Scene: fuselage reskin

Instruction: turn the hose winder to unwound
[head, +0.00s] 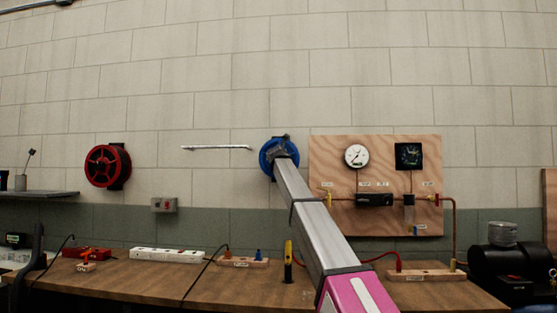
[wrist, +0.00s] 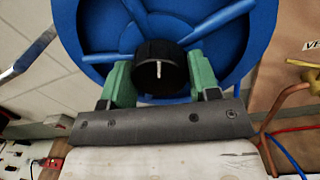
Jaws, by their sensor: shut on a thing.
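A blue winder reel (head: 268,158) is mounted on the wall. In the wrist view the blue reel (wrist: 205,25) fills the top, with raised spokes and a black knob (wrist: 160,57) low on its face. A short white mark on the knob points roughly straight up and down. My gripper (wrist: 160,75) has its green fingers on either side of the knob, shut on it. In the head view my gripper (head: 281,155) is at the blue reel, and my arm hides part of its lower right.
A red reel (head: 107,166) hangs further left. A silver bar (head: 216,147) is on the wall between them. Right of the blue reel is a wooden panel (head: 330,165) with gauges and copper pipe. A workbench (head: 150,285) with power strips and cables runs below.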

